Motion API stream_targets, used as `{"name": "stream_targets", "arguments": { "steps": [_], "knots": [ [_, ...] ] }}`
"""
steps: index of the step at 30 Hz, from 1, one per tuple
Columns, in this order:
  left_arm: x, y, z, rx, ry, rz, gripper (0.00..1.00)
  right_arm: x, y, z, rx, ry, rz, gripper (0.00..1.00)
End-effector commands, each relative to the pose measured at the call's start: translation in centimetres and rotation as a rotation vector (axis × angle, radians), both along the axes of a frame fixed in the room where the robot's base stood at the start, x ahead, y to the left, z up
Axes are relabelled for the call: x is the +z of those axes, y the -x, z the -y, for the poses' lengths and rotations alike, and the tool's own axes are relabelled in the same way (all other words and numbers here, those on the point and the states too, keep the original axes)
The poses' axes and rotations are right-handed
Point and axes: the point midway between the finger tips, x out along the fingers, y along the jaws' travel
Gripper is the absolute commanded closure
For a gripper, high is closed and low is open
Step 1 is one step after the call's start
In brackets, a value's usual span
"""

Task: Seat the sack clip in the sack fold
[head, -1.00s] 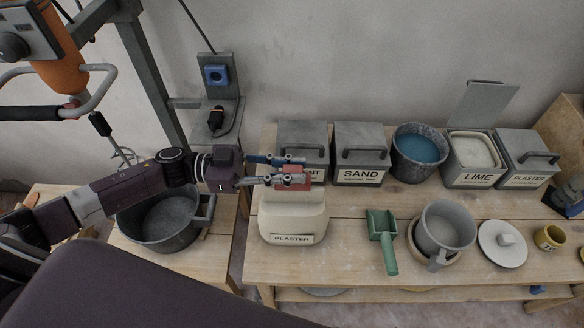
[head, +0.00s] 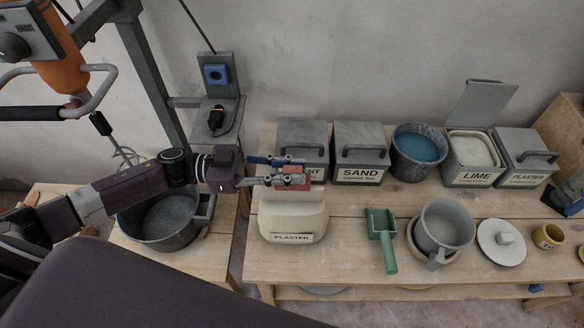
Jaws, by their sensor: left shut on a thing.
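The plaster sack (head: 294,218) is a cream, rounded bag standing at the left end of the long bench, its label facing front. The sack clip (head: 296,180) is a small red piece at the top of the sack. My left gripper (head: 285,172) comes in from the left and is shut on the clip. The clip overlaps the sack's top edge in the view. The fold itself is hidden behind the clip and fingers, so I cannot tell whether the clip is around it. My right gripper is out of view.
Behind the sack stand the partly hidden cement box (head: 303,134) and the sand box (head: 359,150). To the right are a bucket of blue liquid (head: 418,150), the open lime box (head: 472,164), a green scoop (head: 381,237) and a grey measuring jug (head: 443,232). A dark mixing tub (head: 165,222) stands left.

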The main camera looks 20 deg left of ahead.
Motion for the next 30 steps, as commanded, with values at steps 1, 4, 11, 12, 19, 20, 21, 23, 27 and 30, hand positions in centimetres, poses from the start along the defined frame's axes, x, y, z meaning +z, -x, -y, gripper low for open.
{"name": "stream_targets", "arguments": {
  "steps": [1,4,11,12,19,20,21,23,27,30],
  "knots": [
    [-0.3,0.0,0.0,0.000,0.001,0.000,1.00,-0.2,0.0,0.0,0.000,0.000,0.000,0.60],
    [-0.7,0.0,0.0,0.000,0.001,0.000,1.00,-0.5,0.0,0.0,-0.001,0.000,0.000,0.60],
    [-1.5,0.0,0.0,0.000,0.001,0.000,1.00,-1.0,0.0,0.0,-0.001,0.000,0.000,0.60],
    [-1.6,0.0,0.0,0.000,0.001,0.000,1.00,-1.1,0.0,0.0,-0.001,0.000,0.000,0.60],
    [-2.4,0.0,0.0,0.000,0.001,0.000,1.00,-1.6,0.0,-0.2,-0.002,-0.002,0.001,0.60],
    [-2.5,0.0,0.0,0.000,0.001,0.000,1.00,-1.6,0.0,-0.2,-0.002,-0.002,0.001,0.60],
    [-2.6,0.0,0.0,0.000,0.001,0.000,1.00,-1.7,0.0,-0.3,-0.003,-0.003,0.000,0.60],
    [-2.6,0.0,0.0,0.000,0.001,0.000,1.00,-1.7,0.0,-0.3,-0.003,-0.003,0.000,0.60],
    [-2.6,0.0,0.0,0.000,0.001,0.000,1.00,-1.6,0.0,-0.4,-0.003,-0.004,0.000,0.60],
    [-2.6,0.0,0.0,0.000,0.000,0.000,1.00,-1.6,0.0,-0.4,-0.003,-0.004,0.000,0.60]
  ]
}}
